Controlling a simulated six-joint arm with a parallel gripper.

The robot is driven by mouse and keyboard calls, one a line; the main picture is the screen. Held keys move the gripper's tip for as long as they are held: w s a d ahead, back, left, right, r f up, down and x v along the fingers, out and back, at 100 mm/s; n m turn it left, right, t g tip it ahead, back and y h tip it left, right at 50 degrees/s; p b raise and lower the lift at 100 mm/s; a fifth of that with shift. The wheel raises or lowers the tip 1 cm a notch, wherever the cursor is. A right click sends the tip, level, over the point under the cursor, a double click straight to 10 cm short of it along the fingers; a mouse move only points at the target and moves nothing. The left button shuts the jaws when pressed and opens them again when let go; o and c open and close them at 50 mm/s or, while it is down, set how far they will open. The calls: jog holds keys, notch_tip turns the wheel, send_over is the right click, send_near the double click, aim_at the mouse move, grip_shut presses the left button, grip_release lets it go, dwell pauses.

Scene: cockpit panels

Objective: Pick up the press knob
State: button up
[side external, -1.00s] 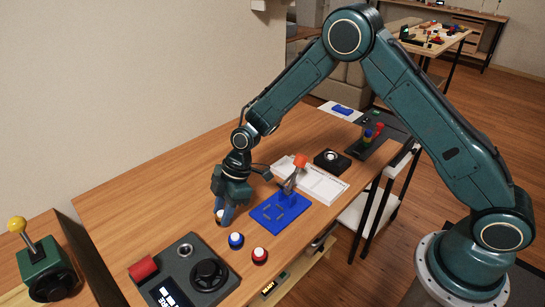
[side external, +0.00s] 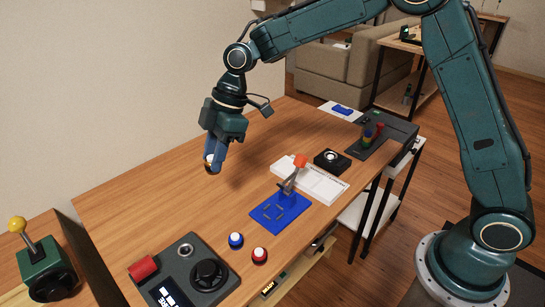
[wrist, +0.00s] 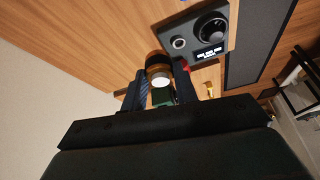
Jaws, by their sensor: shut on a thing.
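My gripper (side external: 213,158) is shut on a press knob (side external: 209,167) and holds it in the air above the back left of the wooden table. In the wrist view the knob (wrist: 160,78) sits between the two fingers, with a white round face and a dark and orange-brown body. The fingers hide part of its sides. Two similar knobs stand on the table: one blue with a white top (side external: 236,240) and one red with a white top (side external: 260,256).
A dark control panel (side external: 205,274) with a dial is at the table's front left. A blue plate (side external: 268,213) with an orange-tipped lever, a white keyboard-like panel (side external: 325,186) and a black button box (side external: 332,161) lie to the right. The table's left middle (side external: 150,205) is clear.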

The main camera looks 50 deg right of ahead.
jog(key=shift+r, duration=0.5)
dwell(0.3)
jog(key=f+m, duration=0.1)
jog(key=m+t, duration=0.1)
jog(key=w+f+m, duration=0.1)
jog(key=m, duration=0.1)
jog(key=shift+a+f+h, duration=0.25)
jog(key=shift+f+h, duration=0.05)
jog(key=shift+h, duration=0.1)
jog(key=s+a+f+m+g+h, duration=0.1)
jog(key=f+m, duration=0.3)
jog(key=m, duration=0.6)
jog(key=s+a+f+m+g+h, duration=0.1)
jog(key=a+f+m+h, duration=0.2)
jog(key=m, duration=0.8)
jog(key=s+a+f+m+g+h, duration=0.1)
jog(key=f+m, duration=0.4)
jog(key=m, duration=0.6)
jog(key=shift+a+f+h, duration=0.2)
jog(key=shift+a+h, duration=0.6)
jog(key=shift+h, duration=0.6)
